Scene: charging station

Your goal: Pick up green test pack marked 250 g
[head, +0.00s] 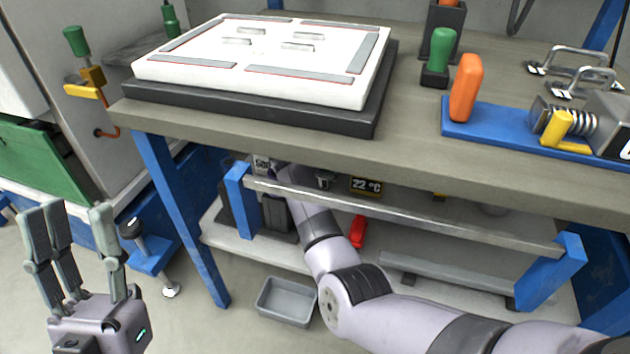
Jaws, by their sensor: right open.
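I see no green pack marked 250 g in the head view. My left gripper (75,220) is at the lower left, in front of the bench. Its grey fingers point up, stand apart and hold nothing. My right arm comes in from the lower right and reaches under the worktop, above the lower shelf.
The worktop (410,140) carries a white board (275,60), a green-handled tool (440,50) and a blue fixture (490,125). A metal rail (420,215) crosses the shelf front. A red item (357,232) and a grey tray (287,300) are below.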

